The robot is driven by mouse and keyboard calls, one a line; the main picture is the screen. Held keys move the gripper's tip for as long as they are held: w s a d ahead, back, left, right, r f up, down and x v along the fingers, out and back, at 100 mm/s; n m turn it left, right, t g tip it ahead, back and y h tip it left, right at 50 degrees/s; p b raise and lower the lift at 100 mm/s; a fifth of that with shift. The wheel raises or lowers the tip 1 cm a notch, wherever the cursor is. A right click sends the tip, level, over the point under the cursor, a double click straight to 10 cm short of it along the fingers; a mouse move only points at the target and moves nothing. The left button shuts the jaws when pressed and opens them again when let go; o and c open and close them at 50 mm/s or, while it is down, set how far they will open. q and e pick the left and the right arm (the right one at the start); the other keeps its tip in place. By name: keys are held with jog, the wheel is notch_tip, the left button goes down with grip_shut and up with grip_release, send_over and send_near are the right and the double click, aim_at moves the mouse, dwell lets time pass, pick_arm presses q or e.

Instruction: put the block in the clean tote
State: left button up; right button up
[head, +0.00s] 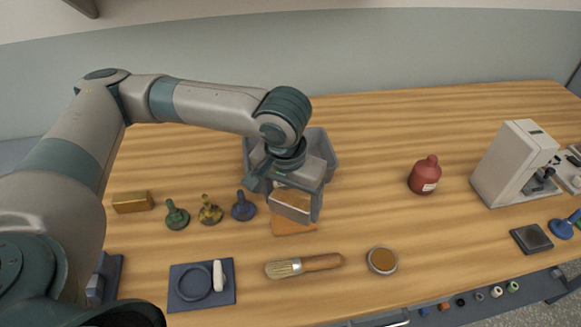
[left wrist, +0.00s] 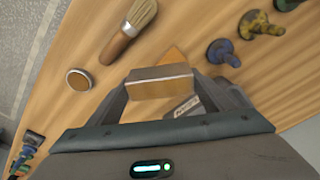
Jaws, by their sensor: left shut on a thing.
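My left gripper (head: 297,208) is shut on a brown block with a pale edge (left wrist: 160,82), which shows between the fingers in the left wrist view. In the head view the fingers partly cover this block. A grey open tote (head: 327,148) stands on the table just behind the gripper, and my arm hides much of it. In the left wrist view a labelled surface (left wrist: 184,106) shows between the fingers, beyond the block. My right gripper is not in view.
An orange-brown flat piece (head: 292,228) lies under the gripper. A brush (head: 305,264), round tin (head: 382,260) and dark tray (head: 202,302) are in front. A red bottle (head: 424,175) stands right.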

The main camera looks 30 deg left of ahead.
pick_arm(q)
jog(key=shift+w, duration=0.15)
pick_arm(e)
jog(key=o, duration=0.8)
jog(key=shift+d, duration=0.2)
pick_arm(q)
jog(key=shift+w+r, duration=0.15)
jog(key=shift+w, duration=0.2)
jog(key=w+a+n+p, duration=0.5)
jog(key=w+a+n, duration=0.2)
jog(key=w+a, duration=0.4)
jog(key=w, duration=0.4)
jog(key=shift+a+r+y+p, duration=0.3)
jog(key=shift+y, duration=0.1)
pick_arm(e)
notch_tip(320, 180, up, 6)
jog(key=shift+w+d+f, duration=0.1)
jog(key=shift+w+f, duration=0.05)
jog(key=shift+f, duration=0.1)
